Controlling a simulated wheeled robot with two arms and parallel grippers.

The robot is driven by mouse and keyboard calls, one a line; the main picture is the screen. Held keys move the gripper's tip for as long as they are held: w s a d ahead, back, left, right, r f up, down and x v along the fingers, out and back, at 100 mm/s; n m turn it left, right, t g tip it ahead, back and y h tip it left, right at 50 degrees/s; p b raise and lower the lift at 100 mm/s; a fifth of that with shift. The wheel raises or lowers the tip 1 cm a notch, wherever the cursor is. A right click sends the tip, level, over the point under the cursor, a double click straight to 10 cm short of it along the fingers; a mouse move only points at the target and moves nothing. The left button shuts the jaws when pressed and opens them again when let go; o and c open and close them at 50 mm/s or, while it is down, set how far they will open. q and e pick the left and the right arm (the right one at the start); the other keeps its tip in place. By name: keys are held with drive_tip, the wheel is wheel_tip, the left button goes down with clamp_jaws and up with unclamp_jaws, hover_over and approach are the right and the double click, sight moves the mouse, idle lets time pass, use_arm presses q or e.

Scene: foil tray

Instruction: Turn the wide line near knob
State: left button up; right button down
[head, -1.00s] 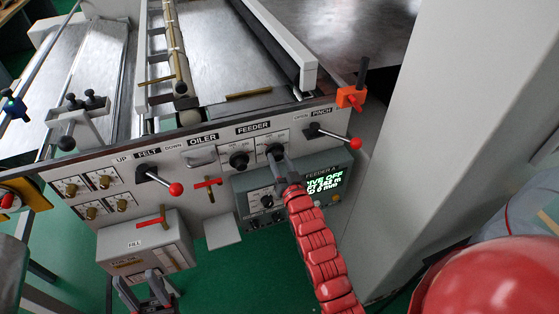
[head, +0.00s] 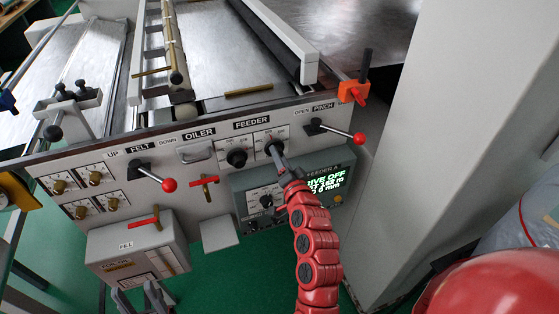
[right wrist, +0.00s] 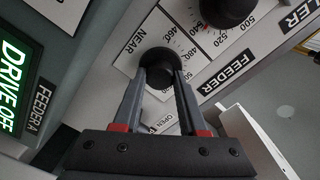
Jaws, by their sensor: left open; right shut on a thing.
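The near knob (right wrist: 158,62) is black and round, on a white dial plate marked NEAR in the right wrist view. In the head view it is the right-hand knob (head: 274,147) under the FEEDER label. My right gripper (right wrist: 160,79) is shut on it, with one finger on each side; the arm reaches it from below in the head view (head: 279,160). The fingers and wrist hide part of the knob and its scale, and I cannot make out its pointer line. My left gripper (head: 142,296) is open and empty at the bottom edge, below the grey box.
A second black feeder knob (head: 237,157) sits just left of the held one. Red-tipped levers (head: 168,185) (head: 358,138) stick out on both sides. The display box (head: 283,193) reading DRIVE OFF is below. A grey box (head: 140,250) stands at lower left.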

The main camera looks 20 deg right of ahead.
drive_tip(key=shift+m, duration=0.7)
drive_tip(key=shift+c, duration=2.2)
unclamp_jaws()
